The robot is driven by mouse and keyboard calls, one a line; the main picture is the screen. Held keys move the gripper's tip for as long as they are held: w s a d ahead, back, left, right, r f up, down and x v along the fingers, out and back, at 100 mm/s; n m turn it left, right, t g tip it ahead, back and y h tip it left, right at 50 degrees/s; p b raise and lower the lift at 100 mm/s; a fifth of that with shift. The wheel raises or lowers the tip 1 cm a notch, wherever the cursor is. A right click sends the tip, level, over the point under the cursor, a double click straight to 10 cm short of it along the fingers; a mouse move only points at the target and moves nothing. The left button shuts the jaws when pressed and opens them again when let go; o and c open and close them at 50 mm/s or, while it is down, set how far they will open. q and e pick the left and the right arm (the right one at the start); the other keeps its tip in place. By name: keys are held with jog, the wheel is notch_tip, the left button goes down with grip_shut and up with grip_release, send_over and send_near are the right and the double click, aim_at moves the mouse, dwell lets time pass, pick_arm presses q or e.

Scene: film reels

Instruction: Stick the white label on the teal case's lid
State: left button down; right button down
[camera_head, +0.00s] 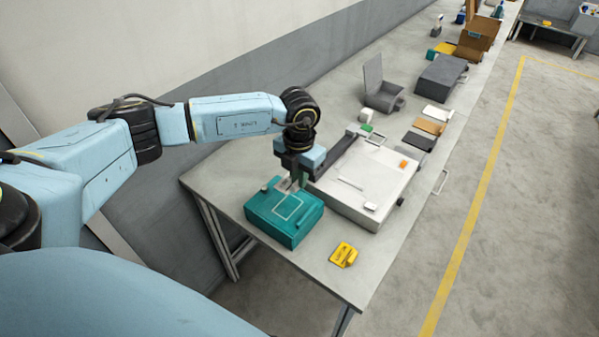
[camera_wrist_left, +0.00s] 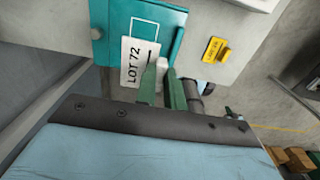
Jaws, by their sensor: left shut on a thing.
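The teal case (camera_head: 275,222) lies on the near end of the long table, with a pale outlined rectangle on its lid. In the left wrist view its teal lid (camera_wrist_left: 167,22) is partly covered by the label. The label overlaps the lid's edge in that view. I cannot tell whether it touches the lid. My right gripper is out of view.
A large white box (camera_head: 362,178) stands close to the right of the case. A yellow block (camera_head: 343,254) sits near the table's front edge. A grey chair-shaped stand (camera_head: 381,90) and several flat pieces lie farther back. The table is bare between case and yellow block.

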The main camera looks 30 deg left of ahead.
pick_arm(q)
jog(key=b, duration=0.7)
send_over(300, 212)
jog(key=shift+a+f, duration=0.15)
jog(key=shift+f, duration=4.45)
jog(key=shift+f+b, duration=0.3)
jog(key=shift+f, duration=0.3)
jog(key=shift+f, duration=0.15)
jog(key=c, duration=1.4)
grip_release()
jog(key=shift+w+r, duration=0.1)
jog(key=shift+r, duration=0.2)
notch_tip(300, 212, up, 12)
jog(key=shift+a+r+b, duration=0.1)
jog(key=shift+r+b, duration=0.15)
jog(key=shift+b, duration=0.25)
jog(key=shift+r, duration=0.15)
